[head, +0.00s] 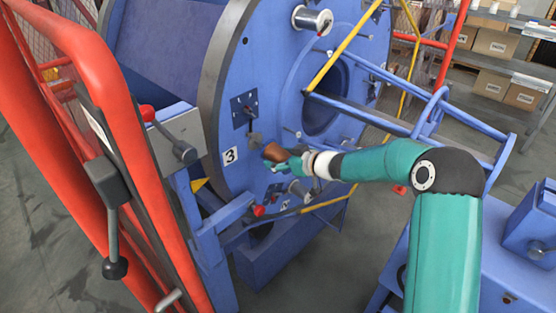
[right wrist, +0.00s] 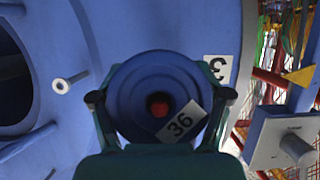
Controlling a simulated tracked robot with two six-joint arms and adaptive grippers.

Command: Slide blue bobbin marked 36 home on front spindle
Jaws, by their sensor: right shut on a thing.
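The blue bobbin (right wrist: 135,92) fills the middle of the right wrist view, its round flange facing the camera. A white label marked 36 (right wrist: 180,124) is on it, and something red shows in its dark centre hole. My right gripper (right wrist: 160,98) has a finger on each side of the bobbin and is shut on it. In the head view the right gripper (head: 287,158) is at the blue drum face (head: 285,75), by the label 3 (head: 230,155). A brown, wound-looking part (head: 275,152) shows at its fingers. The spindle behind the bobbin is hidden; I cannot tell how far on it sits. My left gripper is out of view.
A red guard frame (head: 100,90) with levers stands at the left. Blue bars (head: 400,80) and a yellow rail (head: 345,45) cross right of the drum. A silver reel (head: 313,20) sits high on the drum. Shelves with boxes (head: 495,42) stand behind.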

